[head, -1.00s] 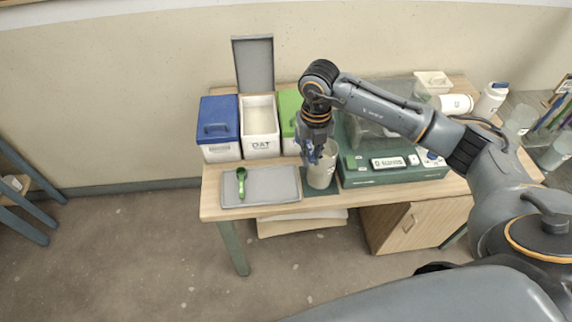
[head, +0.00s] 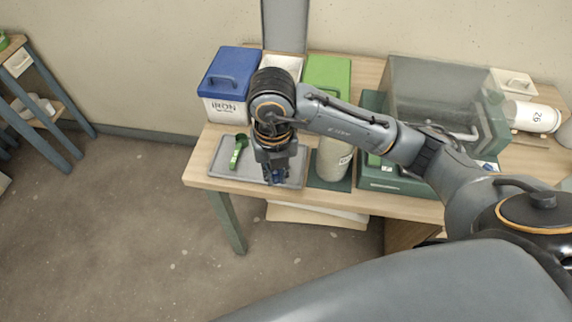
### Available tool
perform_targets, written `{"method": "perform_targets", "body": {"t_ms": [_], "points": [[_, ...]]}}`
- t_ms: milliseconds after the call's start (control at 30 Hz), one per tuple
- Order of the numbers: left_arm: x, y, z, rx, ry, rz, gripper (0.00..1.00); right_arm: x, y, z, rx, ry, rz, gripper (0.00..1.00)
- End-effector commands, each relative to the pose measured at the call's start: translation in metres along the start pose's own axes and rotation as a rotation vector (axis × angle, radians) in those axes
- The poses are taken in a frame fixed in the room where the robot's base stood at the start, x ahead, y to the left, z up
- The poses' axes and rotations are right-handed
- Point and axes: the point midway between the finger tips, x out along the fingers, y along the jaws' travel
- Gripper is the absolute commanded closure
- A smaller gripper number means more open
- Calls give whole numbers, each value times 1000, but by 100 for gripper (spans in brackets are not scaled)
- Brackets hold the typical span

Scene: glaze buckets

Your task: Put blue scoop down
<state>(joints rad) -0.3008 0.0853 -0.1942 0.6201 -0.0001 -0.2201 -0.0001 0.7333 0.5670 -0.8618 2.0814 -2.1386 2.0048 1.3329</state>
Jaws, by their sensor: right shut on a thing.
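My right gripper (head: 275,178) is shut on the blue scoop (head: 279,173), of which only a little blue shows between the fingers. It is over the right part of the grey tray (head: 216,172), pointing down. I cannot tell whether the scoop touches the tray. A green scoop (head: 238,152) lies on the tray to the left of the gripper. My left gripper is not in view.
A pale bucket (head: 333,160) stands on a dark mat just right of the tray. Behind are a blue-lidded bin (head: 226,77), an open white bin (head: 285,64) and a green-lidded bin (head: 328,73). A green scale (head: 372,178) with a clear cover stands right.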

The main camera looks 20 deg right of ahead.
Motion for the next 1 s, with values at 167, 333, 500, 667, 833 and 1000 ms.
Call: {"method": "perform_targets", "body": {"t_ms": [167, 333, 500, 667, 833, 1000], "points": [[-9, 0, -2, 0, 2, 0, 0, 22, -23, 37, 5, 4, -4, 100], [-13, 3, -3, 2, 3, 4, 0, 53, -35, 58, 3, 4, -2, 100], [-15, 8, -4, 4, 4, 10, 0, 68, -39, 68, 0, 0, 0, 100], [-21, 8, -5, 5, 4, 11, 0, 82, -43, 73, -1, 4, -1, 100], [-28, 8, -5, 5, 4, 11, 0, 103, -43, 73, -1, 1, 0, 100], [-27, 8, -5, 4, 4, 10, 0, 106, -42, 74, -3, -2, 1, 100]]}}
